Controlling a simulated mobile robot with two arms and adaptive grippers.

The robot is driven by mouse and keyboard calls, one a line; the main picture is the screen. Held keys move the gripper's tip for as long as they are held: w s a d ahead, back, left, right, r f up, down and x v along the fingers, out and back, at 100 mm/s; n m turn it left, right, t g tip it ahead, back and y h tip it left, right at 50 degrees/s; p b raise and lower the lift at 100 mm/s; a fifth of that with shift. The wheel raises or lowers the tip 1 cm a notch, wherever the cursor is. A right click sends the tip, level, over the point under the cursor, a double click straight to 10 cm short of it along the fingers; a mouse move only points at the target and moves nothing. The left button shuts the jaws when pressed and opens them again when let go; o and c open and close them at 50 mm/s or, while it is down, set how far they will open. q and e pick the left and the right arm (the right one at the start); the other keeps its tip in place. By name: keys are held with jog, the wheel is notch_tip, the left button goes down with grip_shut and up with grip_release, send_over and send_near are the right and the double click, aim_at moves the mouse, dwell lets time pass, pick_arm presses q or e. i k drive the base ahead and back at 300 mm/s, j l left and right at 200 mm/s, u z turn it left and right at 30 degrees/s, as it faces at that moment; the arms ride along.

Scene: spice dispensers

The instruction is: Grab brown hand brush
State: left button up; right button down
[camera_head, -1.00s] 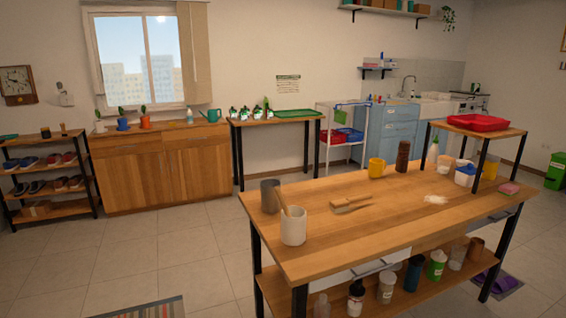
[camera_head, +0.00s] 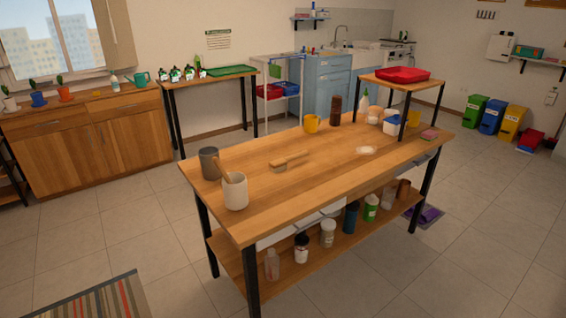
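The brown hand brush (camera_head: 289,162) lies on the wooden table (camera_head: 300,186), left of the middle of its top. It has a light brown handle pointing to the right and bristles at the left end. A small pale heap (camera_head: 366,150) lies on the table to the right of the brush. Neither of my grippers shows in the head view, so I cannot see what they hold.
A grey cup (camera_head: 209,163) and a white container (camera_head: 236,192) with a wooden utensil stand left of the brush. Tiled floor (camera_head: 390,275) is clear in front of the table.

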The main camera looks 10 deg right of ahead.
aim_at(277, 165)
jog(key=z, duration=0.25)
jog(key=i+j+z, duration=0.25)
jog(key=z, duration=0.25)
jog(key=i+j+z, duration=0.15)
jog(key=j+z, duration=0.3)
jog(key=l, duration=0.1)
